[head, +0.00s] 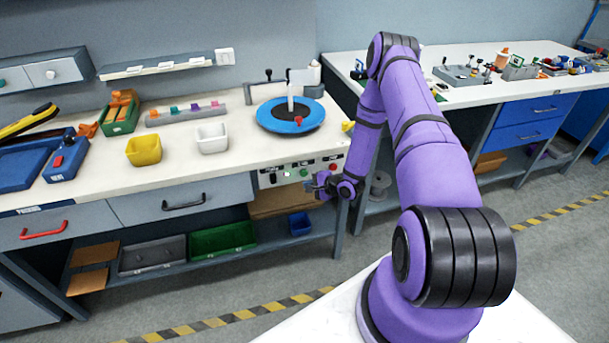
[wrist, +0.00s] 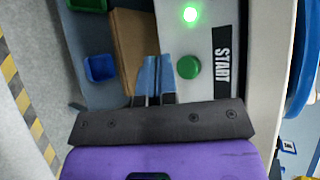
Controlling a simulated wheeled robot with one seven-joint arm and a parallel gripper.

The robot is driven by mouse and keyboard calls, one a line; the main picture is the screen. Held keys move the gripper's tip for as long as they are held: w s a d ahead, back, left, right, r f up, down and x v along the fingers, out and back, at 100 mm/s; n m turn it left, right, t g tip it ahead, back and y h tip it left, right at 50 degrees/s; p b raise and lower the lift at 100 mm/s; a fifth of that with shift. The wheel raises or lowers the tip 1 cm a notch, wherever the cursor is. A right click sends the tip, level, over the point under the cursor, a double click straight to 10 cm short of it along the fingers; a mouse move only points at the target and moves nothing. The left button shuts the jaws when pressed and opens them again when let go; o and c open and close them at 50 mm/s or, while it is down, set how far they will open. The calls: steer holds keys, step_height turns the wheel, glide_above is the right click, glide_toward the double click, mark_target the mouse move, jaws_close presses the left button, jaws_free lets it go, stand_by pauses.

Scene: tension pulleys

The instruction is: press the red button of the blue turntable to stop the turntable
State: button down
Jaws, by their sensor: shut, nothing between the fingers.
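The blue turntable (head: 290,116) is a blue ring with a dark centre on the right part of the left bench; its edge shows at the right of the wrist view (wrist: 304,55). Below it, the bench front has a control panel (head: 272,178) with a green button (head: 304,173) and a small red button (head: 333,167). The wrist view shows the green button (wrist: 188,67), a START label and a lit green lamp (wrist: 190,14), but no red button. My gripper (head: 320,186) is shut and empty, close to the panel's right part; its fingertips (wrist: 152,76) show beside the green button. Contact cannot be told.
A yellow bin (head: 144,150) and a white bin (head: 212,138) stand on the bench left of the turntable. Under it, the lower shelf holds a green crate (head: 222,240) and a small blue bin (head: 300,224). A second bench stands right. The striped floor is clear.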

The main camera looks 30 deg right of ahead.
mark_target(304, 173)
steer(key=shift+w+d, duration=0.2)
steer(key=shift+w, duration=0.35)
steer(key=shift+w+d, duration=0.15)
steer(key=shift+w, duration=0.4)
steer(key=shift+w, duration=0.1)
stand_by(1.2)
steer(key=shift+w+d, duration=0.1)
steer(key=shift+w, duration=0.2)
